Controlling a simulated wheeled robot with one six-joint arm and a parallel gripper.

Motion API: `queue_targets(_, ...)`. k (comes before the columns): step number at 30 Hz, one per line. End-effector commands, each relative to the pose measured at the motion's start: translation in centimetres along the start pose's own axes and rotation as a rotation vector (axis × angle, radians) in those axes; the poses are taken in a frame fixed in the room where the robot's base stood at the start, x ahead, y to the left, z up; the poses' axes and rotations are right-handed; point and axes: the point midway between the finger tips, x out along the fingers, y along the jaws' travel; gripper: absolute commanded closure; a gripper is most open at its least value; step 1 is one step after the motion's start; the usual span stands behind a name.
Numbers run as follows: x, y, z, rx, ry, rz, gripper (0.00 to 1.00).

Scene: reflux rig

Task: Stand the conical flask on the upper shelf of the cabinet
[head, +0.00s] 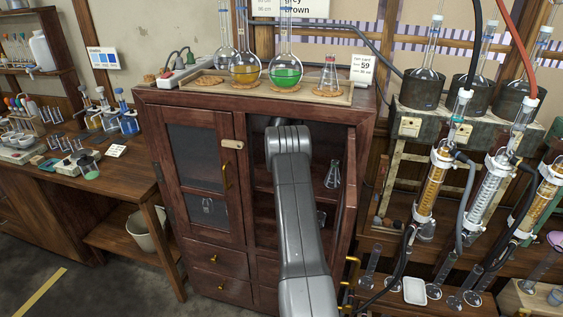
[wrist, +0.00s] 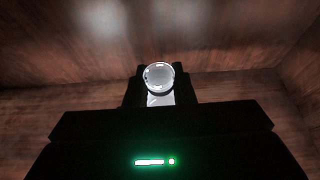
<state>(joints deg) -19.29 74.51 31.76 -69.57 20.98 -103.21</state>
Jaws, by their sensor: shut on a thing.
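The wooden cabinet (head: 155,130) has its right door (head: 349,200) open and its left glazed door shut. My arm reaches into the open right half and hides my gripper in the head view. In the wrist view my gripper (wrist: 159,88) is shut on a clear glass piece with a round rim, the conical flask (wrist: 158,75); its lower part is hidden. A clear conical flask (head: 333,176) shows inside the cabinet, right of my arm. I cannot tell whether it is the held one. The shelf is mostly hidden by my arm.
On the cabinet top, a tray (head: 225,91) holds round flasks with yellow and green liquid and another small conical flask (head: 329,76). The open door and the cabinet's dark wooden walls lie close around my arm. Glass columns (head: 485,190) stand to the right.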

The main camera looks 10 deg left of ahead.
Motion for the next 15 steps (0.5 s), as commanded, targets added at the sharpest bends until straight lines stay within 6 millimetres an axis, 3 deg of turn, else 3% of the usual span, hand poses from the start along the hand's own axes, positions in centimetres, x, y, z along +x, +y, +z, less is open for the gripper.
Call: queue_targets(15, -7.0, 0.0, -3.2, -0.001, 0.0, 0.002, 1.0)
